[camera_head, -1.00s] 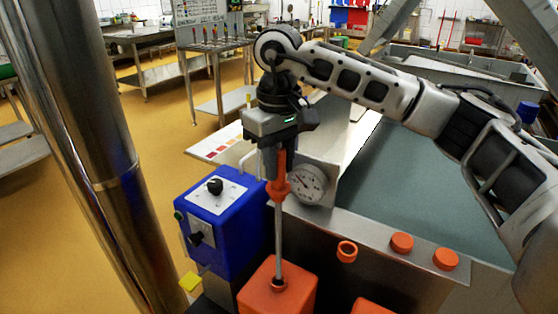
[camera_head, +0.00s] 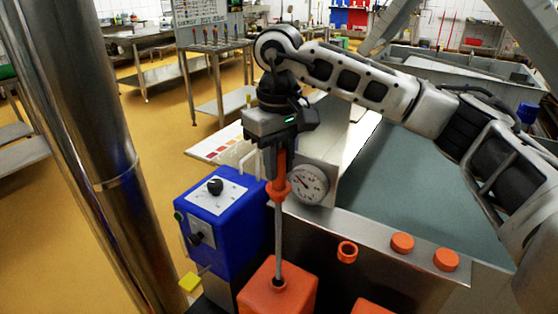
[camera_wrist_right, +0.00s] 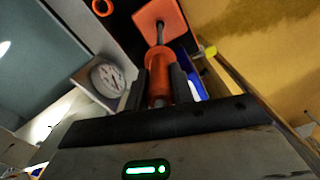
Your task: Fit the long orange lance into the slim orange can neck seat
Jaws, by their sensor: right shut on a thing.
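My right gripper (camera_head: 278,165) is shut on the orange handle of the lance (camera_head: 279,190). The lance hangs upright, its long grey rod reaching down to the orange can (camera_head: 292,298). The rod's lower end meets the round neck seat (camera_head: 279,284) on the can's top; how deep it sits is hard to tell. In the right wrist view the fingers (camera_wrist_right: 159,88) flank the orange handle (camera_wrist_right: 159,75), and the rod runs to the can (camera_wrist_right: 160,20). My left gripper is not in view.
A blue control box (camera_head: 222,222) with black knobs stands close left of the lance. A dial gauge (camera_head: 308,184) is just right of it. An orange ring (camera_head: 347,251) and two orange caps (camera_head: 402,243) are on the steel vat front. Another orange block (camera_head: 371,306) shows at the bottom edge.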

